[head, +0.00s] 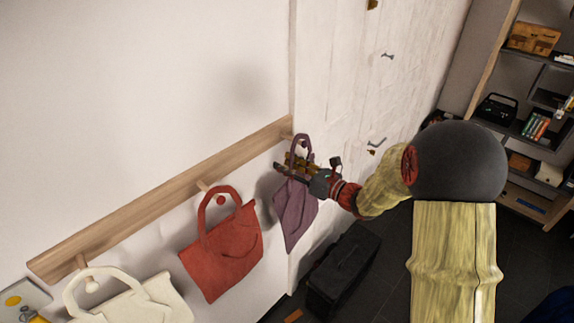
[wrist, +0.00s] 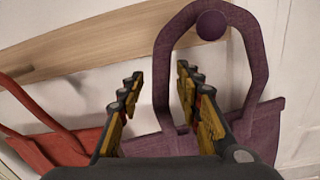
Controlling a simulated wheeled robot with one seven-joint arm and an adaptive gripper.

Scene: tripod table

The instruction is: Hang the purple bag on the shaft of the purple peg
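The purple bag (head: 295,213) hangs upright at the right end of the wooden rail, its handle (wrist: 166,70) looped upward. In the wrist view the round purple knob of the purple peg (wrist: 212,25) shows just under the handle's top, in front of it; the handle appears to pass around the peg. The shaft behind the knob is hidden. My gripper (wrist: 160,95) is open, one finger on each side of the handle's left strap, with gaps visible. In the head view my gripper (head: 297,168) covers the lower handle.
The wooden rail (head: 150,208) runs along the white wall. A red bag (head: 225,255) hangs on its middle peg and a white bag (head: 140,302) at its left end. A dark box (head: 343,273) stands on the floor below. Shelves (head: 510,130) stand at the right.

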